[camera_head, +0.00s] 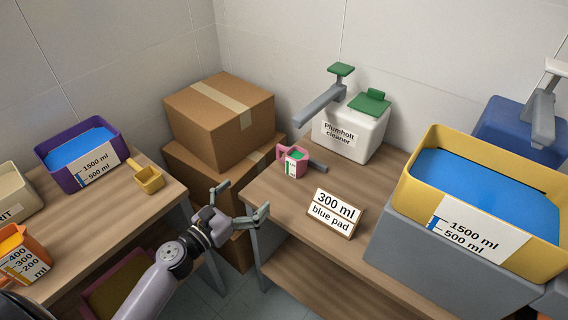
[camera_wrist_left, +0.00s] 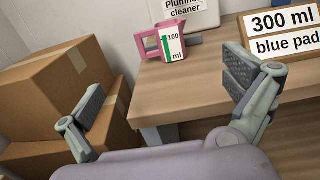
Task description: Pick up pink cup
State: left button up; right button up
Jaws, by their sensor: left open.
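The pink cup (camera_head: 293,162) stands upright on the right-hand wooden table near its back left part, with a green patch inside its opening and a white 100 ml label. It also shows in the left wrist view (camera_wrist_left: 169,42), with its handle to the left, beyond my fingers. My left gripper (camera_head: 242,203) is open and empty. It is in front of and to the left of the cup, by the table's left edge, and does not touch the cup. In the left wrist view its fingers (camera_wrist_left: 165,104) are spread wide. My right gripper is not seen.
Right of the cup stand a white Plumholt cleaner container (camera_head: 350,132) with a grey dispenser arm and a 300 ml blue pad sign (camera_head: 334,212). A yellow tub (camera_head: 408,188) of blue liquid is further right. Cardboard boxes (camera_head: 205,125) stand left of the table. A yellow scoop (camera_head: 148,180) lies on the left table.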

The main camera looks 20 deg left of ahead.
pick_arm(q)
send_near(285, 157)
jog(key=x, duration=0.4)
jog(key=shift+w+d+f, duration=0.15)
jog(key=shift+w+d, duration=0.1)
jog(key=shift+w, duration=0.05)
jog(key=shift+w+d, duration=0.1)
jog(key=shift+w, duration=0.3)
jog(key=shift+w+d, duration=0.1)
jog(key=shift+w, duration=0.25)
jog(key=x, duration=0.4)
jog(key=shift+w, duration=0.2)
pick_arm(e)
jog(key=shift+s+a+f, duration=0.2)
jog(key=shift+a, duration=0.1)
pick_arm(q)
jog(key=shift+s, duration=0.1)
jog(key=shift+c, duration=0.6)
jog(key=c, duration=1.2)
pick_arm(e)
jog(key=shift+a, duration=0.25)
